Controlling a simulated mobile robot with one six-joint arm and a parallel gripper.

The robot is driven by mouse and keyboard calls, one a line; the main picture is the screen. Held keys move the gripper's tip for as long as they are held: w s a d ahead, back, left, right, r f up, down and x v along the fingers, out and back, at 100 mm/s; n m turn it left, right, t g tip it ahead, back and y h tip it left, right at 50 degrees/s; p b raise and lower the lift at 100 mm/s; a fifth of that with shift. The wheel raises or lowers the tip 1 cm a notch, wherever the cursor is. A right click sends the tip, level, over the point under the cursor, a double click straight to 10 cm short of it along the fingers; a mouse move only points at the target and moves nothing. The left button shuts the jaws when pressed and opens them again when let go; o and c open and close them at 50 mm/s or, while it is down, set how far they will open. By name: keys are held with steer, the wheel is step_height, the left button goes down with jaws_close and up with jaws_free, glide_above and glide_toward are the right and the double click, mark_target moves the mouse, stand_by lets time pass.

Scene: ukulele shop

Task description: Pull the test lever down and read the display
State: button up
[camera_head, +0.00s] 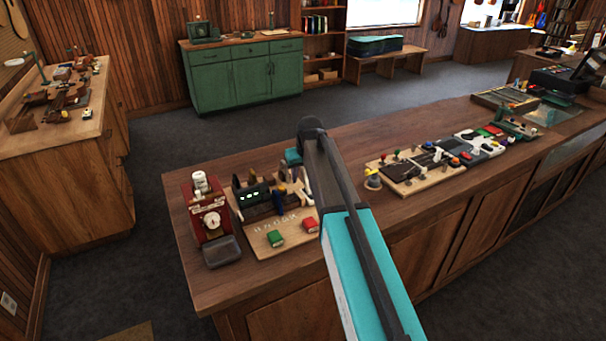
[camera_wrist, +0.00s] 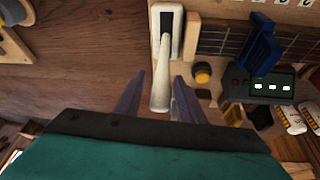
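The white test lever (camera_wrist: 161,82) stands out from a white slotted plate (camera_wrist: 156,45) in the wrist view. My gripper (camera_wrist: 157,97) is open, with one dark finger on each side of the lever's free end. A gap shows on both sides, so the fingers look apart from it. The display (camera_wrist: 272,87) is a dark box right of the lever, with several pale lit marks that are too small to read. The display also shows in the head view (camera_head: 253,196), on a wooden board. My arm hides part of the lever's surroundings there.
A blue clamp-like part (camera_wrist: 259,50) and a yellow button (camera_wrist: 202,74) sit right of the lever. A red device with a dial (camera_head: 207,212) stands left of the board (camera_head: 262,240). Another board with several pedals (camera_head: 412,185) lies to the right. Bare counter wood lies left of the lever.

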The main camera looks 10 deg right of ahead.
steer(key=shift+f, duration=0.15)
jaws_close()
steer(key=shift+d, duration=0.1)
